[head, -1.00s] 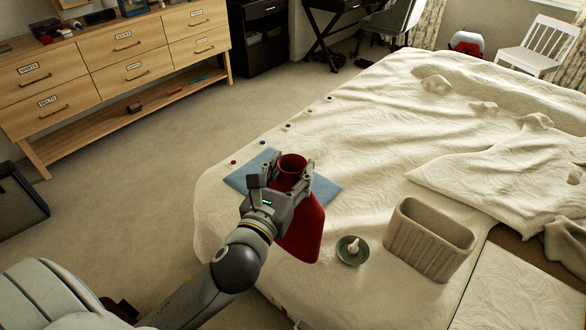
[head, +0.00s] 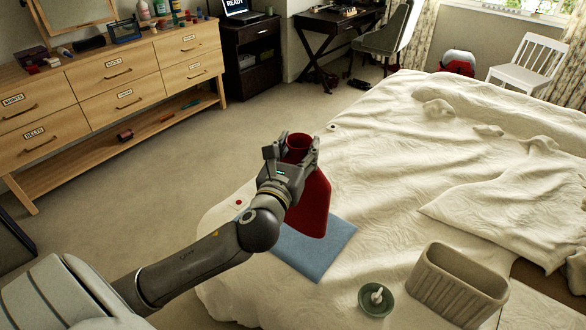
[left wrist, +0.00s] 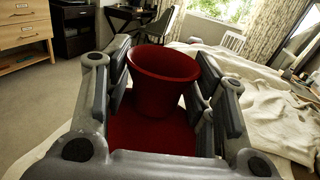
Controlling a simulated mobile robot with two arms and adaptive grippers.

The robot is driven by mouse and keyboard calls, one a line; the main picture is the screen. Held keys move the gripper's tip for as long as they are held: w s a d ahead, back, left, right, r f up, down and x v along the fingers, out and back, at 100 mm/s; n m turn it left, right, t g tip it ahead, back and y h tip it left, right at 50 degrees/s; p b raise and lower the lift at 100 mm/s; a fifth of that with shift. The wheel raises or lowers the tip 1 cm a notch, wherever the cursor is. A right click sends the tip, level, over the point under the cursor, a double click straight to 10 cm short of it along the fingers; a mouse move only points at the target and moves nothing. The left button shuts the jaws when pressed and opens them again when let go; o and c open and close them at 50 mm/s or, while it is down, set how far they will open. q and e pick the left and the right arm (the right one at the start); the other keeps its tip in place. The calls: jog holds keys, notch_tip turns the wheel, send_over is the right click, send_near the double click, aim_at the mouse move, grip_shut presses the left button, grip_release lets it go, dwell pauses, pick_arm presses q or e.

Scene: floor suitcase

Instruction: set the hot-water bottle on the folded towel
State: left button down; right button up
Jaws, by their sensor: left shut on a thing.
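The red hot-water bottle (head: 312,208) has a wide funnel-shaped mouth and a flat body hanging below it. My left gripper (head: 293,155) is shut on it near the neck, and the bottle is roughly upright. In the left wrist view the bottle's red mouth (left wrist: 163,80) sits between the two fingers (left wrist: 160,95). The folded blue towel (head: 318,250) lies flat on the bed. In the head view the bottle's lower end overlaps the towel's far part; I cannot tell the height of the gap. My right gripper is out of view.
A green dish (head: 376,299) with a small white object and a ribbed beige bin (head: 455,288) stand on the bed, right of the towel. The cream bedspread (head: 385,170) beyond is rumpled. A wooden dresser (head: 110,85) stands at the far left, with open carpet before it.

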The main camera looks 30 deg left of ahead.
aim_at(295, 144)
pick_arm(q)
jog(key=w+a, duration=0.1)
jog(key=w+a+f, duration=0.1)
jog(key=shift+w+a+f, duration=0.3)
jog(key=shift+w, duration=0.1)
jog(key=w+a+f+b, duration=0.2)
jog(key=w+a+f, duration=0.1)
jog(key=f, duration=0.6)
jog(key=shift+w+a, duration=0.25)
jog(key=shift+w, duration=0.25)
jog(key=shift+f, duration=0.1)
jog(key=shift+f, duration=0.1)
jog(key=c, duration=0.6)
grip_release()
